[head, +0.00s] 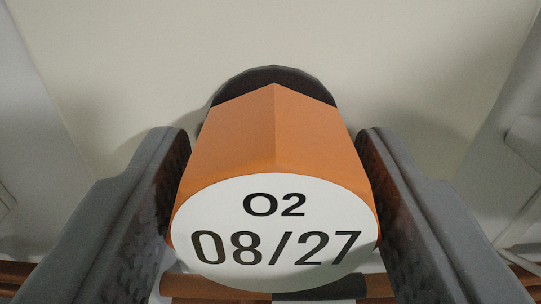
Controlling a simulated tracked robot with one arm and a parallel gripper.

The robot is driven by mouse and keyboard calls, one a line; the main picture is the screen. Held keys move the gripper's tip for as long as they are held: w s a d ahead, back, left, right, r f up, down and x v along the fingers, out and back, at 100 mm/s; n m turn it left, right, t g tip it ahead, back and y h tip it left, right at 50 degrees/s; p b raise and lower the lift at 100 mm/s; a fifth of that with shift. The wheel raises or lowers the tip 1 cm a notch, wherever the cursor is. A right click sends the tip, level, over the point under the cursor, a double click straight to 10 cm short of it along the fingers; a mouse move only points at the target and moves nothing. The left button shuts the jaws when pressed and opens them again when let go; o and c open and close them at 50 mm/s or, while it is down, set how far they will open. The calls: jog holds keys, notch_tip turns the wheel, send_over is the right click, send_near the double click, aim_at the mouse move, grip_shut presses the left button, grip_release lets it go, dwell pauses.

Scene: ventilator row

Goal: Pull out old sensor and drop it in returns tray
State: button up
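The sensor (275,145) is an orange faceted body with a round white end label reading "O2 08/27". It points at the camera in the middle of the head view. Its far end meets a dark rounded collar (268,75) at the pale panel. My gripper (272,150) has its two dark textured fingers on either side of the sensor, left and right. They are very close to its sides; contact is unclear because the sensor's near end covers part of the fingers. No returns tray is in view.
The pale panel (120,60) fills the background and is bare around the sensor. Grey-white side surfaces (25,110) stand at the left and right edges. An orange-brown strip with a dark section (320,290) runs along the bottom, partly hidden behind the sensor and fingers.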

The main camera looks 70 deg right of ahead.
jog(key=c, duration=0.8)
jog(key=shift+c, duration=0.2)
jog(key=shift+s+a, duration=0.2)
jog(key=shift+a, duration=0.05)
jog(key=b+v, duration=0.5)
jog(key=v, duration=0.1)
jog(key=shift+a, duration=0.25)
dwell(0.6)
